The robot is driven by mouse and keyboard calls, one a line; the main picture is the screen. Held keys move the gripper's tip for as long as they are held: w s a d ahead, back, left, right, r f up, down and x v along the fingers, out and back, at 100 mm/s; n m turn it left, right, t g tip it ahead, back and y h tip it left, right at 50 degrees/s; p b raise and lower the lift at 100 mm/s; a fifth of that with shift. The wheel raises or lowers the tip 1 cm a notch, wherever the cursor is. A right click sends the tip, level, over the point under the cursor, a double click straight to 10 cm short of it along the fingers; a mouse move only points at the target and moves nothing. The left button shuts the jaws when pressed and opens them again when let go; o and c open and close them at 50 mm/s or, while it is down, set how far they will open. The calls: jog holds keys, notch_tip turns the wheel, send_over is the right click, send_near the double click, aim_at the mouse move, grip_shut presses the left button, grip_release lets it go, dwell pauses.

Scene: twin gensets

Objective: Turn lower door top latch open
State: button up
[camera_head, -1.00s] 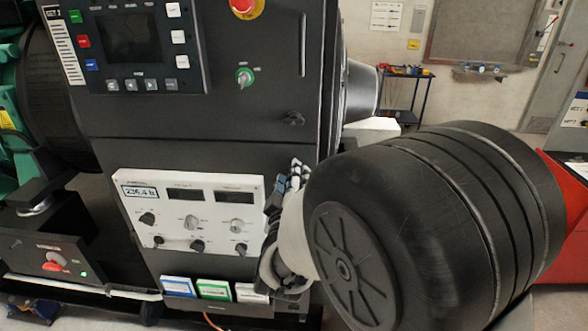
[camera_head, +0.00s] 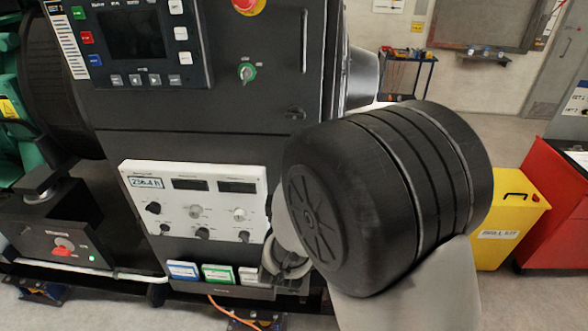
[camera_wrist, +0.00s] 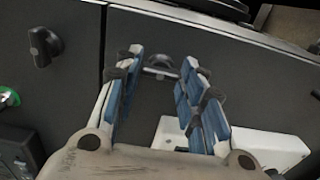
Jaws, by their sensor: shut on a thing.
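The lower door top latch (camera_wrist: 160,66) is a small dark handle on the black lower door (camera_wrist: 245,85), just beyond the seam, in the wrist view. My gripper (camera_wrist: 158,66), with blue finger pads, has one finger on each side of the latch and is shut on it. In the head view my dark wrist and arm hide the latch and the fingertips. The lower door also shows there, around the white instrument panel (camera_head: 150,177).
A second dark latch (camera_head: 293,113) is on the upper door above the seam; it also shows in the wrist view (camera_wrist: 43,46). Knobs stick out of the white panel close to my wrist. A yellow bin (camera_head: 512,220) and a red cabinet (camera_head: 555,200) stand at right.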

dwell(0.5)
jog(key=o, duration=1)
jog(key=shift+o, duration=0.2)
jog(key=shift+s, duration=0.1)
jog(key=s, duration=0.7)
jog(key=shift+s, duration=0.2)
jog(key=shift+w, duration=0.1)
